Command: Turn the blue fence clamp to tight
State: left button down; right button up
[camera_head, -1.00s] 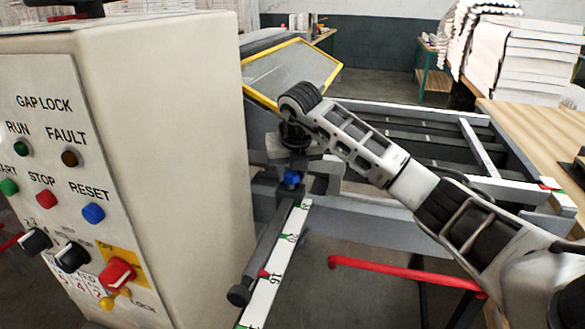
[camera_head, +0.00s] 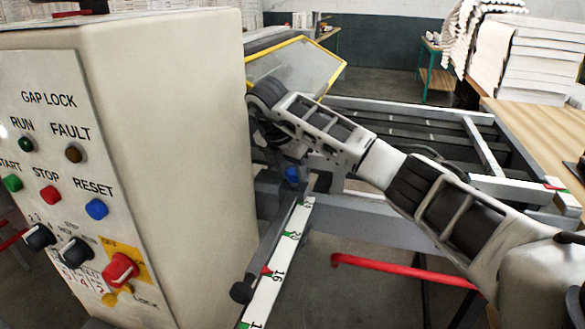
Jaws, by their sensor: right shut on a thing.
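The blue fence clamp (camera_head: 292,175) sits at the far end of the white numbered scale (camera_head: 282,255), just right of the machine cabinet. Only part of the blue shows. My right gripper (camera_head: 284,164) hangs from the right arm's wrist directly above the clamp and points down at it. It is shut on the clamp as far as can be seen; its fingers are dark, small and partly hidden by the wrist. My left gripper is not in view.
The cabinet with its control panel (camera_head: 62,190) stands close on the left. A grey fence bar (camera_head: 262,250) with a black knob lies along the scale. A red bar (camera_head: 400,270) runs below my right arm. A wooden table (camera_head: 540,130) with paper stacks is at the right.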

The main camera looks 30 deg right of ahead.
jog(key=shift+r+m, duration=0.15)
jog(key=shift+m, duration=0.35)
jog(key=o, duration=1)
jog(key=shift+c, duration=0.2)
jog(key=w+v, duration=0.1)
jog(key=v, duration=0.6)
jog(key=shift+s+r, duration=0.15)
jog(key=shift+s, duration=0.2)
